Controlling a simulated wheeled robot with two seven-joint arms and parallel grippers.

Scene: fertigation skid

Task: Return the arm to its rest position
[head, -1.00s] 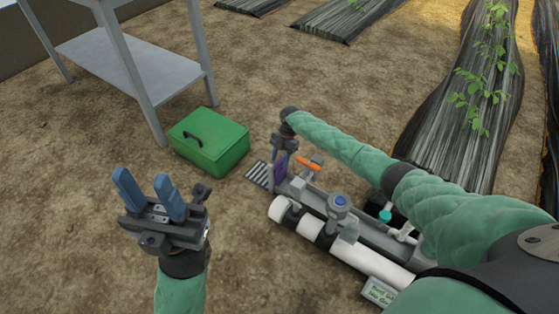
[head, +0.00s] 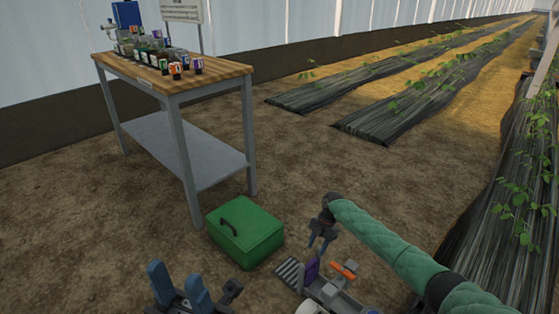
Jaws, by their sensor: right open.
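My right gripper (head: 319,246) hangs from the green-sleeved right arm (head: 390,250) with its jaws pointing down. It is open and empty, just above the near end of the skid (head: 330,295). A purple piece (head: 312,270) and an orange handle (head: 344,271) on the skid lie below its fingertips and look clear of them. My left gripper (head: 177,280) is at the bottom edge, left of the skid. Its two blue fingers stand up and apart with nothing between them. Most of the skid is cut off below the picture.
A green box (head: 262,236) with a dark handle sits on the soil left of the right gripper. A wood-topped table (head: 205,82) with several small labelled containers (head: 150,52) stands behind it. Covered plant rows (head: 400,115) run away at the right. Bare soil lies between.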

